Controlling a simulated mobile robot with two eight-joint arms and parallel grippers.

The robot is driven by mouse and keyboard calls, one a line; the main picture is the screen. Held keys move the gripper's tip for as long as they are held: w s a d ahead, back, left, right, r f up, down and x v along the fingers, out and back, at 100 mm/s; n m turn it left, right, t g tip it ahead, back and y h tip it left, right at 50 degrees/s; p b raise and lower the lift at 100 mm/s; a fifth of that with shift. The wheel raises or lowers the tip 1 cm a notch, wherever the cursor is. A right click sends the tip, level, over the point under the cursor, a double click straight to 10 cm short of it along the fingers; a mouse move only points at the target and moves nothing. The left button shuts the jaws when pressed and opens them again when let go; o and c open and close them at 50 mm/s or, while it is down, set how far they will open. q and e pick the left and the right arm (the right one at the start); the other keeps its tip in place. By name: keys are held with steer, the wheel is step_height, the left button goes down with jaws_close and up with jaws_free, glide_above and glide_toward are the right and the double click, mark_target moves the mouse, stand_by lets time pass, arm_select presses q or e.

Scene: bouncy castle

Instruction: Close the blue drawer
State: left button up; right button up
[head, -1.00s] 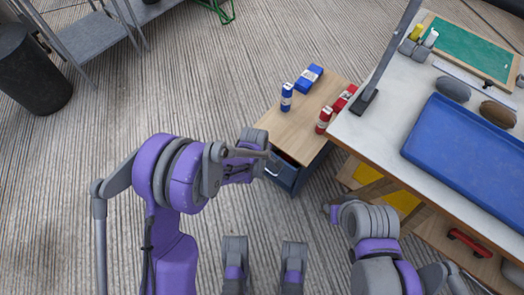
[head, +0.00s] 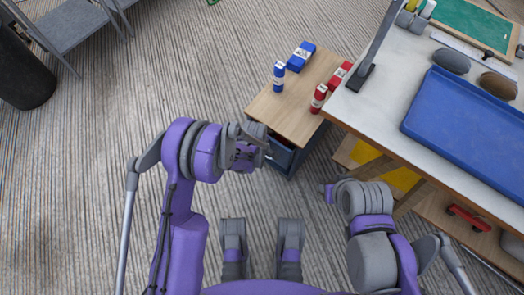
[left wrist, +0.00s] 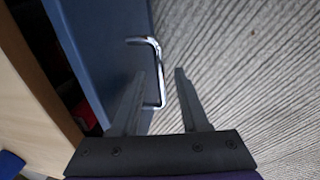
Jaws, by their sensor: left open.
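The blue drawer (head: 281,156) sits under the wooden top of a small cabinet (head: 290,112) and is pulled partly open, with a dark gap above its front. In the left wrist view, its blue front (left wrist: 105,50) carries a silver bar handle (left wrist: 158,75). Something red shows in the dark opening behind the front. My left gripper (left wrist: 160,76) is open, with the handle's bar between its fingers in that view; I cannot tell if they touch. In the head view, my left gripper (head: 266,150) is at the drawer front. My right arm (head: 366,210) is folded; its jaws cannot be made out.
Blue items (head: 301,56) and red items (head: 319,98) stand on the cabinet top. A white-topped workbench (head: 385,120) with a blue tray (head: 470,120) stands close on the right. A dark bin (head: 25,75) is at far left. The striped floor left of the cabinet is clear.

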arm_select(q)
jaws_close()
stand_by(1.4)
